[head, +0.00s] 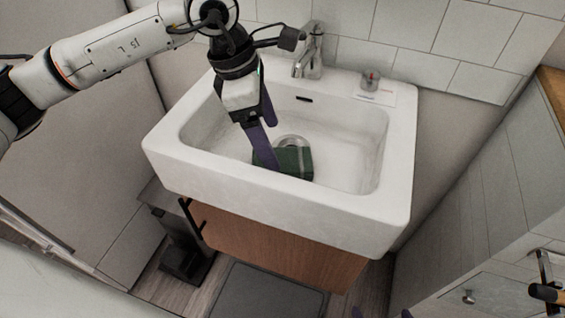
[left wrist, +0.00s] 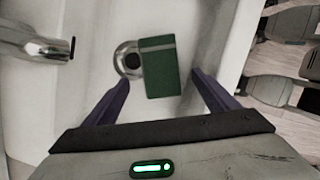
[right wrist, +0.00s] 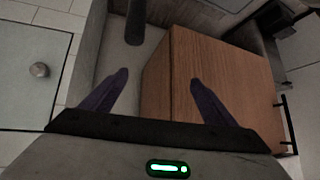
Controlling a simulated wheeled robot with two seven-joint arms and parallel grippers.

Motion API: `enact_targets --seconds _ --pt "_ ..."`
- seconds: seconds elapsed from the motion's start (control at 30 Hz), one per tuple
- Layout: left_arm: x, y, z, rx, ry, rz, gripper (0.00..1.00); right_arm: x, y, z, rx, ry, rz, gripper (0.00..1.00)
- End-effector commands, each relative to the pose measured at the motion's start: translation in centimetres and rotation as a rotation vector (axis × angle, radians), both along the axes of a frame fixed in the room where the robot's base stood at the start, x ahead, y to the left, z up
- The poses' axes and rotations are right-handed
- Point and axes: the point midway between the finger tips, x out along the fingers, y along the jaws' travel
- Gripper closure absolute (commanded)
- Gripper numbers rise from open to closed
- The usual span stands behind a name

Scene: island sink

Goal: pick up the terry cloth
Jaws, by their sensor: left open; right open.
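The terry cloth (head: 292,163) is a green folded piece with a lighter stripe, lying on the floor of the white sink (head: 345,215) beside the drain. In the left wrist view the cloth (left wrist: 161,72) lies ahead of the fingers and partly covers the drain's edge. My left gripper (head: 268,140) reaches down into the sink, and its purple finger hides part of the cloth in the head view. My right gripper (right wrist: 155,88) is open and empty, facing the wooden cabinet below the sink.
The faucet (head: 308,50) stands at the sink's back rim, with a small item (head: 370,80) on the rim to its right. The sink walls surround the cloth. A wooden cabinet (head: 275,240) is under the sink. A drawer unit (head: 480,296) stands at the lower right.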

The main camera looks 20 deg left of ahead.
Motion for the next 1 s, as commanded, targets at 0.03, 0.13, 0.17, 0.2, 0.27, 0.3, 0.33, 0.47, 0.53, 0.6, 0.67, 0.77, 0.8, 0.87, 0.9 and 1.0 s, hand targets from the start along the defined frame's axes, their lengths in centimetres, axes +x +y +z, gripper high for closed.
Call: enact_targets --seconds 0.03,0.13,0.17,0.2,0.27,0.3,0.33,0.47,0.53,0.6,0.67,0.77,0.8,0.87,0.9,1.0 --pt "0.0 -0.2 -0.8 0.001 0.001 0.0 0.2 0.0 0.0 -0.1 0.0 0.001 0.0 0.2" --pt "0.1 -0.4 -1.7 0.0 0.001 0.0 0.2 0.0 -0.1 -0.2 -0.001 0.001 -0.001 0.2" --pt "0.2 -0.5 -2.0 0.001 0.001 0.0 0.2 0.0 -0.1 -0.2 -0.002 0.001 -0.001 0.2" --pt "0.2 -0.6 -2.4 0.0 0.002 -0.001 0.2 0.0 -0.1 -0.2 -0.002 0.001 -0.001 0.2" --pt "0.2 -0.9 -3.2 0.0 0.001 -0.001 0.2 0.0 -0.1 -0.2 -0.002 0.001 -0.001 0.2" --pt "0.3 -1.1 -3.9 0.001 0.002 -0.001 0.2 0.0 -0.2 -0.2 -0.002 0.001 -0.001 0.2" --pt "0.3 -1.2 -4.4 0.0 0.003 -0.002 0.2 0.0 -0.2 -0.2 -0.002 0.001 -0.001 0.2" --pt "0.5 -1.6 -5.9 0.0 0.0 0.0 0.2 0.0 -0.2 -0.3 -0.002 0.001 -0.002 0.2" --pt "0.6 -1.7 -6.3 -0.001 0.0 0.0 0.2 0.1 -0.2 -0.3 -0.002 0.0 -0.002 0.2" --pt "0.6 -1.8 -6.5 -0.001 -0.001 -0.001 0.2 0.1 -0.2 -0.3 -0.002 -0.001 -0.002 0.2" --pt "0.6 -1.8 -6.5 -0.001 -0.002 -0.001 0.2 0.2 -0.2 -0.3 -0.002 -0.002 -0.002 0.2" --pt "0.6 -1.8 -6.5 -0.001 -0.002 -0.001 0.2 0.2 -0.2 -0.2 -0.003 -0.004 -0.002 0.2" --pt "0.6 -1.8 -6.5 -0.001 -0.002 -0.001 0.25 0.3 -0.2 -0.2 -0.003 -0.004 -0.002 0.2" --pt "0.6 -1.8 -6.4 -0.001 -0.002 -0.001 0.35 0.3 -0.2 -0.2 -0.002 -0.005 -0.003 0.2" --pt "0.6 -1.8 -6.4 -0.001 -0.002 -0.001 0.41 0.3 -0.2 -0.2 -0.002 -0.005 -0.003 0.2" --pt "0.6 -1.7 -6.4 -0.001 -0.002 -0.001 0.58 0.3 -0.2 -0.2 -0.002 -0.005 -0.003 0.2"
